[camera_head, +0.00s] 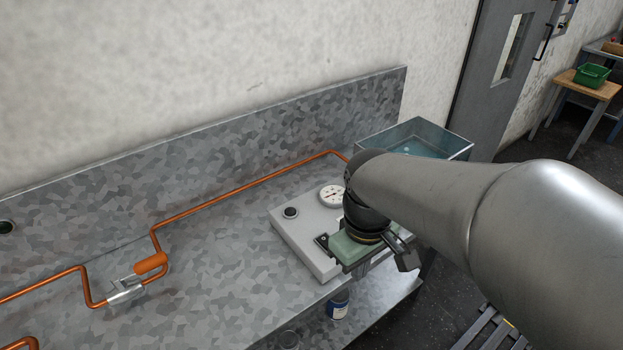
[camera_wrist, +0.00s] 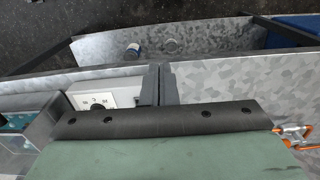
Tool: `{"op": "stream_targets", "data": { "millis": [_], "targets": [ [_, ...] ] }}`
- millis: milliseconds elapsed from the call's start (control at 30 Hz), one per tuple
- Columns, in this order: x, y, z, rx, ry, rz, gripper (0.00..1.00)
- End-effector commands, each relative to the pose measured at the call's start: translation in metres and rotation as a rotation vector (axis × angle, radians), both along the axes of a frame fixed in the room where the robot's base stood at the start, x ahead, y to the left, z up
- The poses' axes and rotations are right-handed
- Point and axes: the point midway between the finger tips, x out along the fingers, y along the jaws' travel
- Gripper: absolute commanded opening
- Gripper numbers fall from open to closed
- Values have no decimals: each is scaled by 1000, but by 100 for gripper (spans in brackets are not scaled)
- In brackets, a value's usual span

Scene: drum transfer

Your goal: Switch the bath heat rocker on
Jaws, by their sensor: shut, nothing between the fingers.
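A pale grey control box (camera_head: 300,232) sits on the metal bench, with a round white dial gauge (camera_head: 332,195) and a black round knob or button (camera_head: 291,212) on its top. In the wrist view, part of the box (camera_wrist: 120,84) with a round marked dial (camera_wrist: 97,101) shows left of my fingers. My gripper (camera_wrist: 161,72) is shut and empty, its fingers pointing down over or beside the box's near right part. I cannot tell whether they touch it. No rocker can be made out clearly; my wrist and gripper cover part of the box.
A clear-walled bath (camera_head: 430,134) stands behind my arm at the bench's right end. An orange pipe (camera_head: 215,203) with an orange-handled valve (camera_head: 150,263) runs along the bench. A blue-and-white container (camera_head: 338,305) stands on the lower shelf. The bench left of the box is mostly clear.

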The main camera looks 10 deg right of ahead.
Motion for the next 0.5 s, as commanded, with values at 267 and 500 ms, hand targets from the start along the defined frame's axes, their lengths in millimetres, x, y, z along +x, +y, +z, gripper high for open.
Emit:
{"op": "stream_targets", "data": {
  "millis": [267,500],
  "targets": [
    [88,9,28,-9,85,742,0],
    [149,18,37,25,144,1297,0]
  ]
}}
